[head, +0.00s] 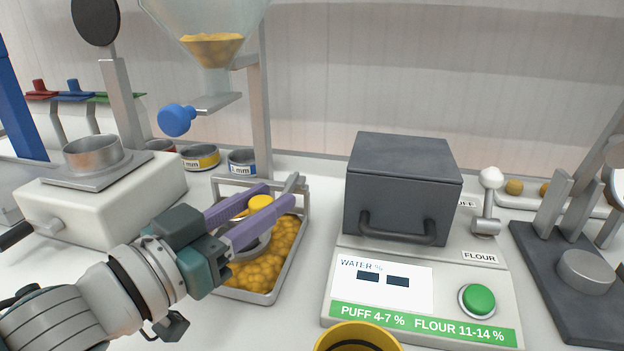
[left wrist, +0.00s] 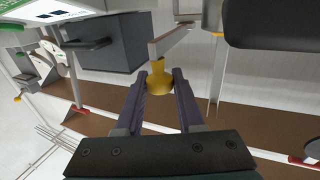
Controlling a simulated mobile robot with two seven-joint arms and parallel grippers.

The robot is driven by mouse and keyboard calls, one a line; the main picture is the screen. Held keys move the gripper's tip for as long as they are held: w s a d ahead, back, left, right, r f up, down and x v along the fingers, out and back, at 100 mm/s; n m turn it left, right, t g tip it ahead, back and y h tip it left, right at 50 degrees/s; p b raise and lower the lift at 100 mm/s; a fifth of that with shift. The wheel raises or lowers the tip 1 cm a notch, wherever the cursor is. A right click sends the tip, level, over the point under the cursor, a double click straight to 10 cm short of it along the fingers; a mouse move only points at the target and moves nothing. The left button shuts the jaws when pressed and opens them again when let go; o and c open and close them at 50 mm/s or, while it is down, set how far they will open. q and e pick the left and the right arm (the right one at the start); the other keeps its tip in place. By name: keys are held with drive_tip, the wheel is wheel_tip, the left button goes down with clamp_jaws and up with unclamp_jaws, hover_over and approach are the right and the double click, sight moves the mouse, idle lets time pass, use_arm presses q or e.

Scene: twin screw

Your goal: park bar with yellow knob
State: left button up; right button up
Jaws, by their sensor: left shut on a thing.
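The yellow knob (head: 261,203) sits between the purple fingers of my left gripper (head: 277,198), which is shut on it. In the left wrist view the yellow knob (left wrist: 158,84) shows between the fingertips of my left gripper (left wrist: 161,76), with a grey bar (left wrist: 170,40) running up and right from it. In the head view a short piece of the grey bar (head: 292,182) shows beyond the fingertips, at the metal frame (head: 306,187) over the tray. The rest of the bar is hidden by the fingers. My right gripper is not in view.
A metal tray (head: 292,271) of yellow grains lies under my left gripper. A hopper (head: 214,60) with a blue knob (head: 177,120) stands above and behind. A dark box (head: 400,190) on a white meter is close on the right. A yellow cup (head: 358,331) stands in front.

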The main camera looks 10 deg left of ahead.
use_arm(q)
clamp_jaws()
idle(0.9)
